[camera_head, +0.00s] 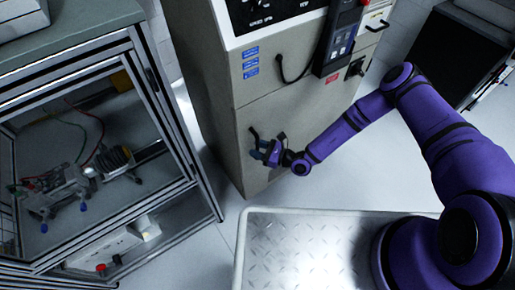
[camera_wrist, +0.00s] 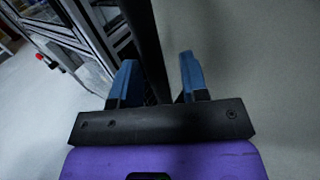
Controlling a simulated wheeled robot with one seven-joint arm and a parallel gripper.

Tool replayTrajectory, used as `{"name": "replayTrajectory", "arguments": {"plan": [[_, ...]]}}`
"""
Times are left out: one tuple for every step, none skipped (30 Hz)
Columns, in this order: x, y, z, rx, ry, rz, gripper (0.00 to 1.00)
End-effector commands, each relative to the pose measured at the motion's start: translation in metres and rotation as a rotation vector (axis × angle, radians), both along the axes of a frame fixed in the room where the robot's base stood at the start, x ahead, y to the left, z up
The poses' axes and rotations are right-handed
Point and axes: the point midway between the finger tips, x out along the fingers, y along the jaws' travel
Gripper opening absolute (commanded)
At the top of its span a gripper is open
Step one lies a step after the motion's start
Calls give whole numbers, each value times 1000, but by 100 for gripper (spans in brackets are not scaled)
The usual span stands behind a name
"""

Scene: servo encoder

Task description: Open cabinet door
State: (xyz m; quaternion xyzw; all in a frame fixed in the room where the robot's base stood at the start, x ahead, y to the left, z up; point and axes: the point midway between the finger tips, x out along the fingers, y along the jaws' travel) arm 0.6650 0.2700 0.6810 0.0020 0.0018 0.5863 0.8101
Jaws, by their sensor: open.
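The beige cabinet (camera_head: 230,95) stands upright in the middle of the head view, with its lower door (camera_head: 300,125) facing my arm. A black handle (camera_head: 254,135) sits near the left edge of that door, partly hidden by my gripper (camera_head: 265,152). In the wrist view my gripper (camera_wrist: 158,62) shows two blue fingers, apart. A dark upright bar (camera_wrist: 147,40), seemingly the handle, runs between them, nearer the left finger. I cannot tell whether it touches either finger. The door looks shut.
A metal-framed glass case (camera_head: 140,130) with wired equipment stands at left, with a floor gap between it and the cabinet. A control pendant (camera_head: 340,38) and a cable hang on the cabinet's upper front. Pale floor (camera_head: 345,180) lies clear before the door.

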Motion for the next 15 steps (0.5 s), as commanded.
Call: {"name": "replayTrajectory", "arguments": {"plan": [[0, 0, 0, 0, 0, 0, 41], [0, 0, 0, 0, 0, 0, 41], [0, 0, 0, 0, 0, 0, 41], [0, 0, 0, 0, 0, 0, 41], [0, 0, 0, 0, 0, 0, 36], [0, 0, 0, 0, 0, 0, 27], [0, 0, 0, 0, 0, 0, 20], [0, 0, 0, 0, 0, 0, 13], [0, 0, 0, 0, 0, 0, 4], [0, 0, 0, 0, 0, 0, 0], [0, 0, 0, 0, 0, 0, 0], [0, 0, 0, 0, 0, 0, 0], [0, 0, 0, 0, 0, 0, 0], [0, 0, 0, 0, 0, 1, 0], [0, -1, 0, 0, 0, 1, 0]]}}
